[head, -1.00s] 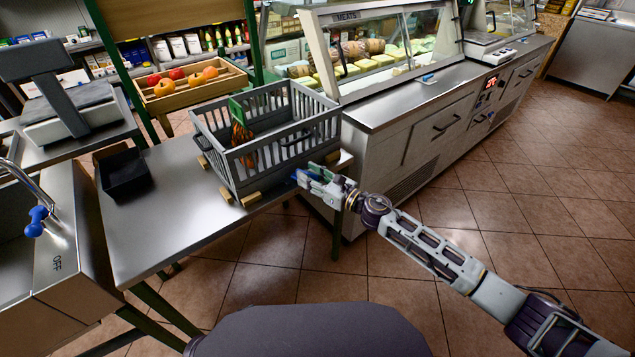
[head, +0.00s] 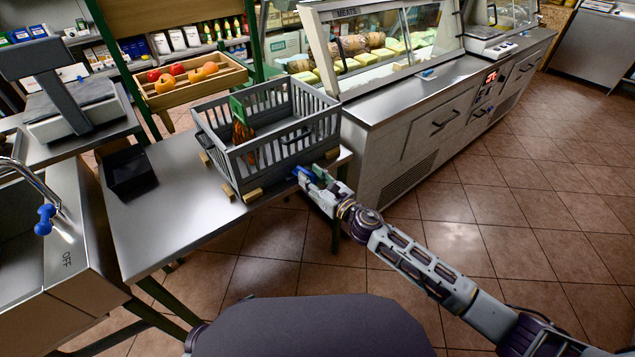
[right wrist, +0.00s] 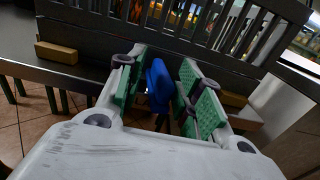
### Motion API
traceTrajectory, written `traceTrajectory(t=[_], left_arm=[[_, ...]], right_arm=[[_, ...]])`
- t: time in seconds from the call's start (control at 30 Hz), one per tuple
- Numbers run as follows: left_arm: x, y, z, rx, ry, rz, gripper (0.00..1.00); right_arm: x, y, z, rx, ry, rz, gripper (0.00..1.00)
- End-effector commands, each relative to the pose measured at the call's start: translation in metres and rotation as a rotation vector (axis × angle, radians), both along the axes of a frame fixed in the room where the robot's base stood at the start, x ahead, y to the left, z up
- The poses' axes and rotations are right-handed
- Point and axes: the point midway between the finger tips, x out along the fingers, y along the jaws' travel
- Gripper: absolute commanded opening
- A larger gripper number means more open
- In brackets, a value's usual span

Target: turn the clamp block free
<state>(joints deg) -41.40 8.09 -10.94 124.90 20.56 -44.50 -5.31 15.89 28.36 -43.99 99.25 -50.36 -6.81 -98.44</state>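A blue handle (right wrist: 158,85) stands up between the finger pads of my right gripper in the right wrist view. In the head view, its blue (head: 302,171) shows at the fingertips, by the table edge. My right gripper (head: 313,178) reaches in from the right at the crate's near right corner. Its green-padded fingers (right wrist: 160,92) are apart, one on each side of the handle, with gaps visible. Tan blocks sit at the foot of the grey slatted crate (head: 285,150), one at the near corner (head: 252,195). Which part is the clamp block is unclear. My left gripper is out of view.
The crate stands on a steel table (head: 170,220) and holds something orange with a green tag. A black tray (head: 130,172) lies to its left. A sink with a blue tap handle (head: 45,218) is far left. A meat counter (head: 400,150) stands close on the right.

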Motion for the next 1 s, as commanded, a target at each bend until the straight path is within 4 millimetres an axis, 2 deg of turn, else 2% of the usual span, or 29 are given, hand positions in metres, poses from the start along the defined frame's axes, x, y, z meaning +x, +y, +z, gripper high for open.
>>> traceTrajectory(t=[0.2,0.4,0.83,1.0], left_arm=[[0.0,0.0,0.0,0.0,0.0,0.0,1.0],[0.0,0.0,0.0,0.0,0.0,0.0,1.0],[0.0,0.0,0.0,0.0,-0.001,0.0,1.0],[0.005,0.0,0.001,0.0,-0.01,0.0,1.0]], right_arm=[[-0.014,-0.01,-0.001,0.0,0.001,0.0,0.36],[-0.02,-0.015,0.0,-0.001,0.001,0.0,0.36],[-0.02,-0.015,0.001,0.001,-0.001,0.0,0.36],[-0.015,-0.015,0.008,0.0,-0.017,0.0,0.36]])
